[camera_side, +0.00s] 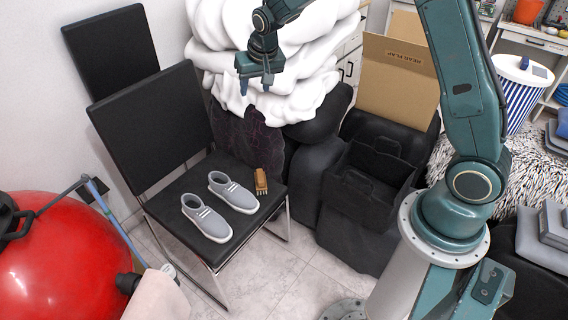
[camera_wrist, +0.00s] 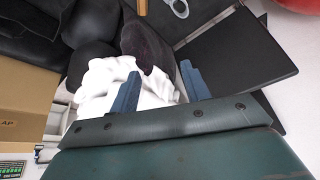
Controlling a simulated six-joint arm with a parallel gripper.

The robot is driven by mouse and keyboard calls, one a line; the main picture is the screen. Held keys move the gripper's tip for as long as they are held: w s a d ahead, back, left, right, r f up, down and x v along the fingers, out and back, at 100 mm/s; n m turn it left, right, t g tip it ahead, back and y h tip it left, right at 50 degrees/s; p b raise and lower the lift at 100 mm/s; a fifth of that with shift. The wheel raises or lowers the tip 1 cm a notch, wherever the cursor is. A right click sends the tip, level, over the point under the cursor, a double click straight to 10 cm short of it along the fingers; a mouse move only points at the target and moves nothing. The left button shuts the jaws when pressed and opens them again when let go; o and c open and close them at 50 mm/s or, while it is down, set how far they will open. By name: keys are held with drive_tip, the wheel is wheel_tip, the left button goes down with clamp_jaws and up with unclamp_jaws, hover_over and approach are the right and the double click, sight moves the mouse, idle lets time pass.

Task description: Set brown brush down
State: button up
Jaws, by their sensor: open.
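The brown brush (camera_side: 261,181) lies on the right part of the black chair's seat (camera_side: 181,190) in the side view, beside a pair of grey shoes (camera_side: 220,205). Its bristles point toward the front edge. My gripper (camera_side: 257,90) is well above and behind the brush, in front of a white puffy pile. It is open and empty, and apart from the brush. In the wrist view, the blue fingers of my gripper (camera_wrist: 160,88) are spread wide with nothing between them in grasp.
The white pile (camera_side: 270,60) rises close behind my gripper. A black open bin (camera_side: 372,175) and a cardboard box (camera_side: 398,80) stand to the right. A red ball (camera_side: 60,265) is at the lower left. Tiled floor (camera_side: 290,265) is clear before the chair.

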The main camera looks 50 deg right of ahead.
drive_tip(key=s+a+r+n, duration=0.1)
drive_tip(key=s+a+r, duration=0.1)
drive_tip(key=s+r, duration=0.45)
drive_tip(key=s+a+r+n+t+y, duration=0.1)
drive_tip(key=s+r+n, duration=0.15)
drive_tip(key=s, duration=0.75)
drive_tip(key=s+a+r, duration=0.2)
drive_tip(key=s+r, duration=0.4)
drive_tip(key=s, duration=0.2)
drive_tip(key=s+a+f+n, duration=0.1)
drive_tip(key=s+n, duration=0.1)
drive_tip(key=s, duration=0.8)
drive_tip(key=shift+a+f+y, duration=0.2)
drive_tip(key=shift+y, duration=0.2)
